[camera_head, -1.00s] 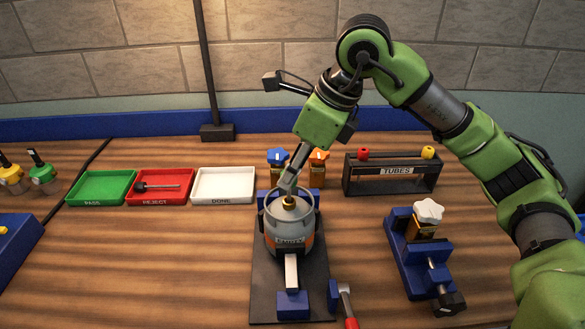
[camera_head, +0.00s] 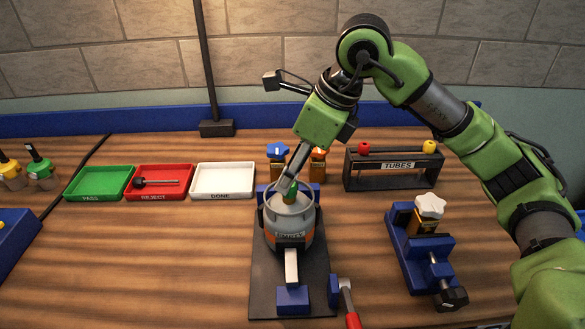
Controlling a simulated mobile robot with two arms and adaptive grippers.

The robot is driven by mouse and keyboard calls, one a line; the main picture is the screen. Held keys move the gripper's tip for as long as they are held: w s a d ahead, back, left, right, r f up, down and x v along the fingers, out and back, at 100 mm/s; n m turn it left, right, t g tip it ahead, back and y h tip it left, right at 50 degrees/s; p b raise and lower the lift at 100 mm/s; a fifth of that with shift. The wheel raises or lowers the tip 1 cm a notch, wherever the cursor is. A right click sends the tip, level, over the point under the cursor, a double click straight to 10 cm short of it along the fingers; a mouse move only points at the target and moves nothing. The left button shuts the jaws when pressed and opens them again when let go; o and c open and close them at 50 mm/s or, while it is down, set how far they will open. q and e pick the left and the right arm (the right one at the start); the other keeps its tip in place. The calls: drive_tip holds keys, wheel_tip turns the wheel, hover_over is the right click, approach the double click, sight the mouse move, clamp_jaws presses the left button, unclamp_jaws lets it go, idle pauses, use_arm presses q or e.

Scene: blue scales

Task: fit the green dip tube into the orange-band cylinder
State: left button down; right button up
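The cylinder (camera_head: 291,228) with an orange band stands upright in a blue clamp fixture on a dark plate. My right gripper (camera_head: 287,183) points down at the neck from above. Its fingers are too small and overlapped to tell whether they are open or shut on the green piece. My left gripper is not in view.
The tube rack (camera_head: 394,172) holds a red-topped and a yellow-topped tube. Green, red and white trays (camera_head: 223,183) lie to the left; the red one holds a dark tool. A blue vise (camera_head: 420,258) stands at right, and a red-handled lever (camera_head: 348,300) sits in front.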

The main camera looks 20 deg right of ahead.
drive_tip(key=v, duration=1.2)
idle(0.4)
